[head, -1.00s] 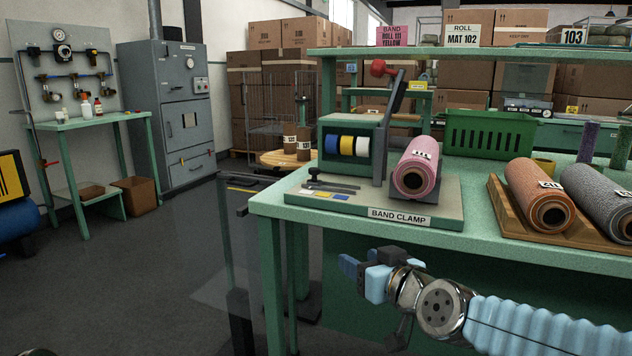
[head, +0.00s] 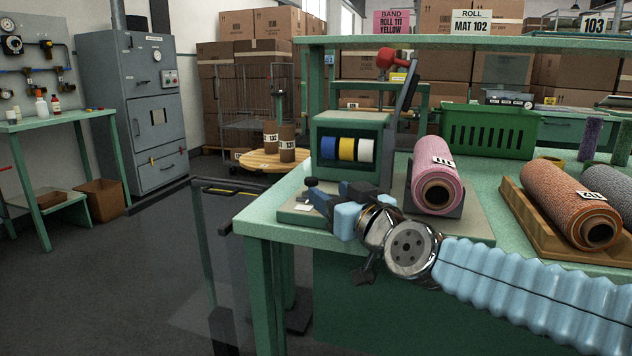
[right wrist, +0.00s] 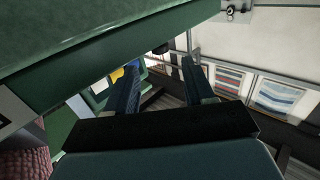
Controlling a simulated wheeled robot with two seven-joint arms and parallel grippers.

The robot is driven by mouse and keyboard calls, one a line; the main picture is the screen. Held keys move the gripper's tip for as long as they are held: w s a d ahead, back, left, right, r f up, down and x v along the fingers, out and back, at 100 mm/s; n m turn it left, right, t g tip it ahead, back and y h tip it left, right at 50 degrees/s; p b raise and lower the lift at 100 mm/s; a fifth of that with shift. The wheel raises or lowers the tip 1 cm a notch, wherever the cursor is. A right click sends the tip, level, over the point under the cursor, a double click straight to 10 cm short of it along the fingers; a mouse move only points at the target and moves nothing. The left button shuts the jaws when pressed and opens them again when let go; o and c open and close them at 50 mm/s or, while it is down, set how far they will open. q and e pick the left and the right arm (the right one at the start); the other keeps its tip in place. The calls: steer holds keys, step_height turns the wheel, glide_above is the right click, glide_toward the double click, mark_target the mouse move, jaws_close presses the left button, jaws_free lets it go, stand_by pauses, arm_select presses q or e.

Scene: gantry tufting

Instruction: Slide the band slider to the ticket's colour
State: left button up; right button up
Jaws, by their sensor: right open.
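The pink ticket (head: 391,22) reads BAND ROLL 111 YELLOW and stands on the top shelf. The band clamp's base plate (head: 468,226) lies on the green bench, with a pink roll (head: 437,180) on it. The slider's dark knob (head: 311,182) shows at the plate's left end. My right gripper (head: 325,198) is over the plate's left part, open and empty, and hides most of the slider track and colour patches. In the right wrist view its fingers (right wrist: 160,80) are apart; a yellow patch (right wrist: 117,75) shows by one finger, and a dark round knob (right wrist: 161,48) lies beyond. Contact cannot be told.
A cabinet with blue, yellow and white band spools (head: 346,149) and a red-knobbed lever (head: 392,60) stands behind the plate. A wooden tray (head: 515,212) with an orange roll (head: 572,203) lies to the right. A green crate (head: 490,128) is at the back.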

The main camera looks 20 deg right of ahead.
mark_target(314, 183)
steer(key=w, duration=0.3)
steer(key=w+a, duration=0.1)
steer(key=w, duration=0.2)
steer(key=shift+w+a, duration=0.1)
jaws_close()
